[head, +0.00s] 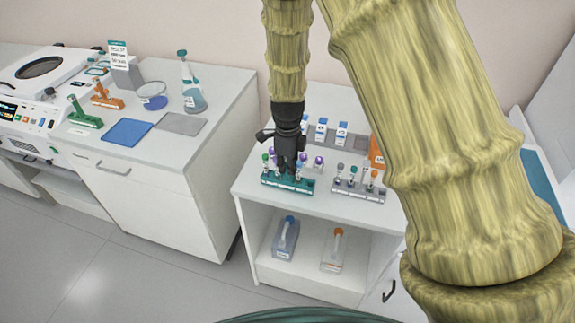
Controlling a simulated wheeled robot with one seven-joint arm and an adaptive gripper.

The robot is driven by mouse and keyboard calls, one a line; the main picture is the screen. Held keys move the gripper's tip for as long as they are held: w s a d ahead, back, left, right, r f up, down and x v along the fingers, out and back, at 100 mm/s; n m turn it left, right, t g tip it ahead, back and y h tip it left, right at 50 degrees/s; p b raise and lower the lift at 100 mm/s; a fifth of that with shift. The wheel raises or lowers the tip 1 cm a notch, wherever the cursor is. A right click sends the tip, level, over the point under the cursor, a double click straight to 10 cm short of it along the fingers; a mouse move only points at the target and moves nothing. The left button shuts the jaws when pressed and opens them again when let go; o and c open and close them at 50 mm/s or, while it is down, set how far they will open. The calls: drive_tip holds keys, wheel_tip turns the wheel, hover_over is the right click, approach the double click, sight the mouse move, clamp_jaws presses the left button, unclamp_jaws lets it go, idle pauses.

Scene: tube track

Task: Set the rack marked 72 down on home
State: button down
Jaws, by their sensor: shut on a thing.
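My black gripper (288,168) points down over the right-hand bench and is shut on a teal rack (287,184) of capped tubes. The fingers hide the rack's middle. From this view I cannot tell whether the rack touches the bench top. A grey rack (358,191) with several capped tubes stands just to its right. The number 72 is not readable on either rack. No place marked home can be read; a blue mat (127,132) and a grey mat (181,124) lie on the left bench.
The left bench also holds a green rack (85,119), an orange rack (106,98), a flask (193,97) and a centrifuge (42,72). A floor gap separates the benches. Small white boxes (321,130) stand behind my gripper. Two bottles (285,238) (333,251) sit on the shelf below.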

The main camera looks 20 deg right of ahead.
drive_tip(key=shift+f, duration=0.75)
idle(0.8)
drive_tip(key=c, duration=1.4)
unclamp_jaws()
wheel_tip(320, 180, up, 12)
idle(0.5)
